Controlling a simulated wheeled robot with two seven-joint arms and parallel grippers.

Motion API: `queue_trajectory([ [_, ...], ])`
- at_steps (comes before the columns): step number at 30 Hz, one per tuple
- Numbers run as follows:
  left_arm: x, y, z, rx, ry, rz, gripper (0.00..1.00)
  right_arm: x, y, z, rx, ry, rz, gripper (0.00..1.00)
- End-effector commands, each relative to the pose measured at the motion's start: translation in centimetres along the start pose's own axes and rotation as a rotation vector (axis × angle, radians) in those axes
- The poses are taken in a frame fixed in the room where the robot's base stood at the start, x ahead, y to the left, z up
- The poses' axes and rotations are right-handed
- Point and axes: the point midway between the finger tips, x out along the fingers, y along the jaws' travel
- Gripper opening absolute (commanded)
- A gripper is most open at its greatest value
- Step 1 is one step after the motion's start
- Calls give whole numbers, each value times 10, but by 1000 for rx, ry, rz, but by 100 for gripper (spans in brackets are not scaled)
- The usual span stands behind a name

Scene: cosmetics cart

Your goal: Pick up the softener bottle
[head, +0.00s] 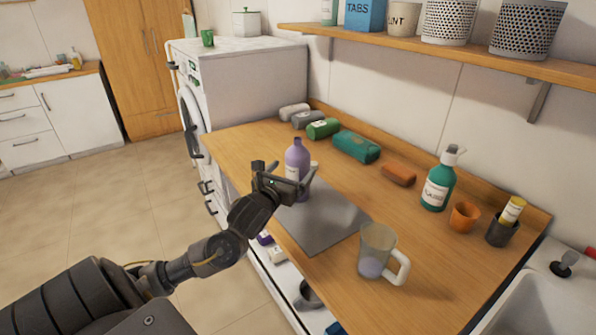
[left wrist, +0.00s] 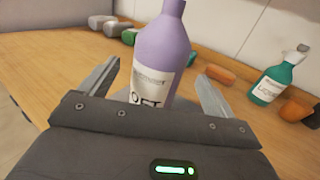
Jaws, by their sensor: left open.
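The softener bottle (head: 297,160) is purple with a white label and stands upright near the left end of the grey mat (head: 322,222) on the wooden counter. My left gripper (head: 290,178) is open at the bottle, with its fingers on either side of it. In the left wrist view the bottle (left wrist: 162,50) rises between the two spread fingers of the gripper (left wrist: 160,88), with a visible gap on each side. The bottle's lower part is hidden behind the gripper body there. My right gripper is not in view.
A clear measuring jug (head: 377,250) stands at the mat's near edge. A green packet (head: 355,146) lies behind. A shelf (head: 430,50) hangs above.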

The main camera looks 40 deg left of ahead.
Motion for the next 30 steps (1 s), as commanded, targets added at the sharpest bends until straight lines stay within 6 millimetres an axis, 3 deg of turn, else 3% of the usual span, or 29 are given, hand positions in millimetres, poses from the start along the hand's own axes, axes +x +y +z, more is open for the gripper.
queue_trajectory([
  [5, 15, 2, 0, 0, 0, 2, 90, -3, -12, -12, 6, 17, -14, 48],
  [11, 21, 2, 0, -2, 1, 4, 90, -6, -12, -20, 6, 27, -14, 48],
  [21, 64, 3, -4, -2, 0, 5, 90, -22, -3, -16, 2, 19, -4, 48],
  [30, 67, 3, -6, -2, 1, 4, 87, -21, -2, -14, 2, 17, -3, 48],
])
